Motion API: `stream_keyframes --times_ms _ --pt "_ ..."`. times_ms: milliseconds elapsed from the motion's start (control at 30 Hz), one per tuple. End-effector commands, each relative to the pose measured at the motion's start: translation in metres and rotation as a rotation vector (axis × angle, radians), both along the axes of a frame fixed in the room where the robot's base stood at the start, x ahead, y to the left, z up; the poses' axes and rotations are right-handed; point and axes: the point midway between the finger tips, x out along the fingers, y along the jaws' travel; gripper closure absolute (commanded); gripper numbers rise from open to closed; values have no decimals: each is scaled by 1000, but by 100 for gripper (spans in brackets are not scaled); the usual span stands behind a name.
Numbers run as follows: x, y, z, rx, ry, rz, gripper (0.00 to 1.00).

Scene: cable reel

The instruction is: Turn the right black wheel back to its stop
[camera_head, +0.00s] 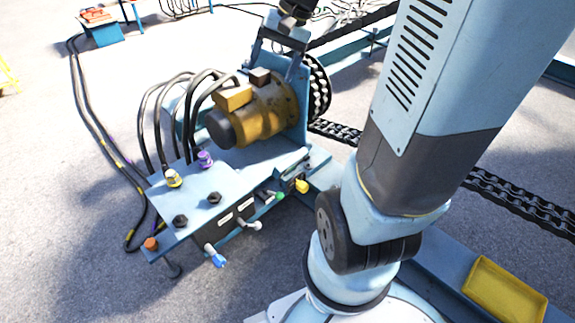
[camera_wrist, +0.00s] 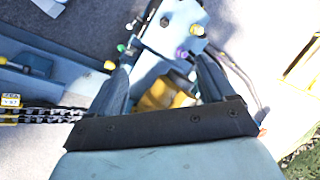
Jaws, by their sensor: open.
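Two black wheels sit on the top of a light blue valve block (camera_head: 205,183). The right black wheel (camera_head: 214,198) is nearer the levers; the left black wheel (camera_head: 180,221) is nearer the front corner. The right wheel also shows in the wrist view (camera_wrist: 164,21), beyond my fingertips. My gripper (camera_head: 273,68) is open, with its fingers pointing down above the yellow-brown motor (camera_head: 262,110), behind the wheels and apart from them. In the wrist view my two fingers (camera_wrist: 165,72) stand wide apart with nothing held between them.
A purple-capped fitting (camera_head: 205,159) and a yellow-and-white one (camera_head: 173,178) stand behind the wheels. Black hoses (camera_head: 160,110) arch at the left. Coloured levers, including a green one (camera_head: 279,195) and a blue one (camera_head: 217,257), project from the block's front. A yellow tray (camera_head: 503,291) lies at right.

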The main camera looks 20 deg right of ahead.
Motion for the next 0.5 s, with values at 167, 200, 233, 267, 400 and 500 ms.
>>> stream_keyframes --times_ms 167,200,233,267,400,500 --pt "39 -11 -30 122 85 -98 17" --pt "46 -14 -37 150 103 -119 17" --pt "52 -16 -42 170 115 -136 17" --pt "59 -18 -48 191 127 -154 17" --pt "86 -31 -75 287 180 -237 17" --pt "105 -41 -97 356 215 -298 17"
